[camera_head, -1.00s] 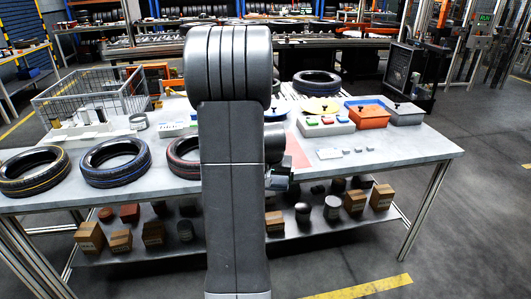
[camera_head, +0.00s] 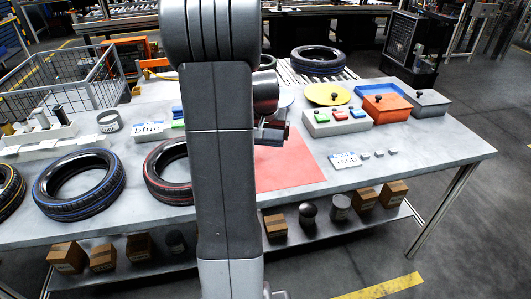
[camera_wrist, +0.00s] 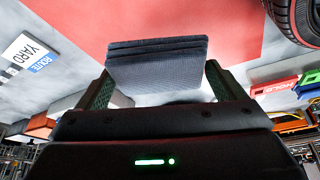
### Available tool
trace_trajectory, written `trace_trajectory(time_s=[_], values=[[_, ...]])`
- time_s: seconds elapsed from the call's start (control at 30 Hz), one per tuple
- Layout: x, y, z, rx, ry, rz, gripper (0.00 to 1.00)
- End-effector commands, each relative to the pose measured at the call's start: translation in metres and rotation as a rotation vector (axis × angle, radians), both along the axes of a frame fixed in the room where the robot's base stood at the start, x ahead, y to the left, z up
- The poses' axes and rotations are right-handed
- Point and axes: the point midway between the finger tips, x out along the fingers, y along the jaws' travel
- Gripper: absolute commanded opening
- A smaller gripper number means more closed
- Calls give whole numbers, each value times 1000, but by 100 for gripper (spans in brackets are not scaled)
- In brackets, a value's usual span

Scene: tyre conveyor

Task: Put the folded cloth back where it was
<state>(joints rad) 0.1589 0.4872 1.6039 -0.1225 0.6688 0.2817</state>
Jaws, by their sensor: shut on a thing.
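My gripper (camera_wrist: 155,84) is shut on the folded cloth (camera_wrist: 158,66), a dark grey, layered bundle held between the two fingers in the wrist view. Behind the cloth in that view lies a flat red mat (camera_wrist: 236,28). In the head view my gripper (camera_head: 273,131) is small and partly hidden behind my arm, above the back part of the red mat (camera_head: 290,170). The cloth cannot be made out clearly there. The visible part of the mat is bare. I cannot tell how far the cloth is above it.
Tyres, including a blue-striped one (camera_head: 80,186) and a red-striped one (camera_head: 168,190), lie left of the mat. Right of it are a YARD card (camera_head: 345,160) and small grey blocks.

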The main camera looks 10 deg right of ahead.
Motion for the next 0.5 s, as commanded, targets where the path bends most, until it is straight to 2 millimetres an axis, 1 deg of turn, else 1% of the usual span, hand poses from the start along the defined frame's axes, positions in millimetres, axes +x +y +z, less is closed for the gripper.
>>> trace_trajectory(time_s=[0.2,0.3,0.37,0.5], values=[[-1,0,-41,1,6,1,61],[-1,0,-53,1,4,0,61],[0,0,-58,0,3,0,61],[-1,0,-76,1,6,1,61]])
